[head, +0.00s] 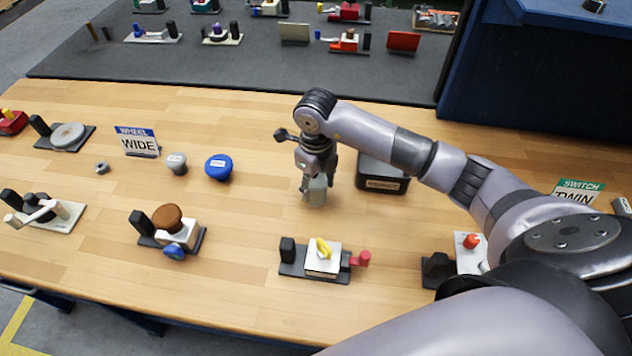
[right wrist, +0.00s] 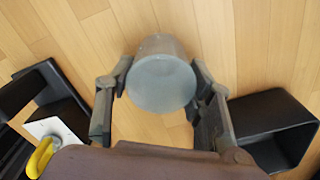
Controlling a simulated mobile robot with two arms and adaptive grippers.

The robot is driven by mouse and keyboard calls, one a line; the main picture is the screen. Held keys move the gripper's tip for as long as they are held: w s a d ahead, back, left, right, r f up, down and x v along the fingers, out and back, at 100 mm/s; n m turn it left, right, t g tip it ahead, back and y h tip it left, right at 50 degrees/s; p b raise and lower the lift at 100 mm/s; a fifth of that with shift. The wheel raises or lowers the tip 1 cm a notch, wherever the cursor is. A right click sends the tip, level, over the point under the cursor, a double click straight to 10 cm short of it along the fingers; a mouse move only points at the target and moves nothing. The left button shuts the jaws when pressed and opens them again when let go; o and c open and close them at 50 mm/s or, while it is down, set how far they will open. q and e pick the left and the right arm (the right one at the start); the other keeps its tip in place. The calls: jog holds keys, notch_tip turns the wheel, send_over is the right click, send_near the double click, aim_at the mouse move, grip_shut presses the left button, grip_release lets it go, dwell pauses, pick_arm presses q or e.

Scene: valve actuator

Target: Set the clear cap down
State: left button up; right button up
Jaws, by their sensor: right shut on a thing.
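The clear cap (head: 315,190) is a translucent, pale grey-green cup shape. My right gripper (head: 318,174) is shut on it from above, in the middle of the table. In the right wrist view the cap (right wrist: 161,80) sits between the two fingers of the gripper (right wrist: 160,85), its round end facing the camera. The cap is at or just above the wooden table (head: 250,240); I cannot tell whether it touches. My left gripper is not in view.
A dark open bin (head: 383,178) stands just right of the cap. A device with a yellow handle (head: 322,255) stands in front. A blue knob (head: 219,167) and a grey knob (head: 177,164) lie to the left. Bare wood surrounds the cap on its left and front.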

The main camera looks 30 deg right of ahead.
aim_at(316, 181)
jog(key=shift+f, duration=0.2)
jog(key=o, duration=0.9)
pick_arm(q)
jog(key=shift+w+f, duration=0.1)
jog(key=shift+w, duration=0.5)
pick_arm(e)
jog(key=shift+o, duration=0.2)
jog(key=shift+r, duration=0.1)
jog(key=shift+r, duration=0.15)
jog(key=shift+w+r, duration=0.1)
jog(key=shift+r, duration=0.1)
notch_tip(316, 181, up, 11)
jog(key=b, duration=0.3)
jog(key=shift+f, duration=0.1)
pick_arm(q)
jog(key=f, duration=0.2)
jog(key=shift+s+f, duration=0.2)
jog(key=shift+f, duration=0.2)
pick_arm(e)
jog(key=shift+r, duration=0.4)
